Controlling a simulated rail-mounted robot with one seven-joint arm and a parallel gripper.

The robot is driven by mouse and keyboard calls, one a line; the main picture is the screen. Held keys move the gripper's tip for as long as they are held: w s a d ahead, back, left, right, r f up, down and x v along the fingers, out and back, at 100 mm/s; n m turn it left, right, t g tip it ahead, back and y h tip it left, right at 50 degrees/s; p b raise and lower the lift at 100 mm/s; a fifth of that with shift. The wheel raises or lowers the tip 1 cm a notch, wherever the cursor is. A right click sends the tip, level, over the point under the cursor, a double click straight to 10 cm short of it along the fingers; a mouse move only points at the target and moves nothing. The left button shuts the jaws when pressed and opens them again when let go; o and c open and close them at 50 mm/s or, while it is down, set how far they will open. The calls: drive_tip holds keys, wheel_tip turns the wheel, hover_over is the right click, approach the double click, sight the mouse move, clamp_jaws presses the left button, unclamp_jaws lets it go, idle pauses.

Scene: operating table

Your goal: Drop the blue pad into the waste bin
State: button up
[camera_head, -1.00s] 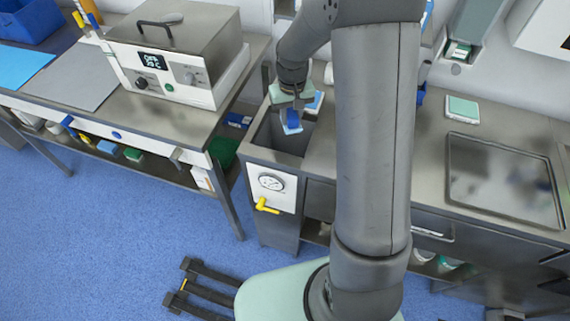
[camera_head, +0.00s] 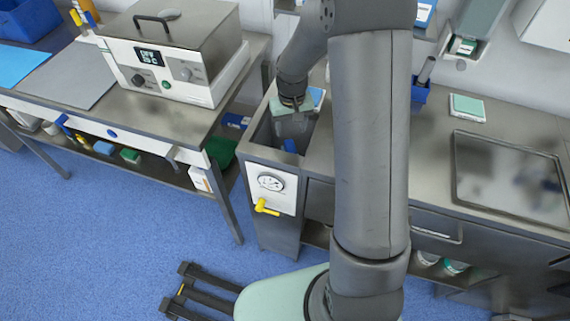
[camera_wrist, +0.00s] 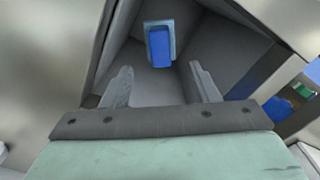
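The blue pad (camera_wrist: 160,46), with a paler blue border, is down inside the grey waste bin (camera_wrist: 225,45) in the wrist view. I cannot tell whether it rests on the bottom or is still falling. In the head view only a small blue part of the pad (camera_head: 290,146) shows below my gripper (camera_head: 293,130). My gripper is over the bin's opening. In the wrist view its two fingers (camera_wrist: 160,88) are wide apart with nothing between them, and the pad is beyond the fingertips.
A steel box with a display (camera_head: 175,60) stands on the left bench. A blue holder (camera_head: 419,92) and a pale green-topped item (camera_head: 467,107) are on the counter to the right. A flat steel tray (camera_head: 505,175) lies farther right.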

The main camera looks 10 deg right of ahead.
drive_tip(key=shift+r, duration=0.1)
wheel_tip(320, 180, up, 17)
drive_tip(key=b, duration=0.1)
drive_tip(key=shift+r+b, duration=0.15)
drive_tip(key=shift+b, duration=0.2)
idle(0.5)
drive_tip(key=s+a+f, duration=0.1)
drive_tip(key=s+f, duration=0.1)
drive_tip(key=s, duration=1.1)
drive_tip(key=s+a+f, duration=0.1)
drive_tip(key=s+f, duration=0.2)
drive_tip(key=s, duration=1)
drive_tip(key=shift+s+t, duration=0.15)
drive_tip(key=shift+t, duration=0.15)
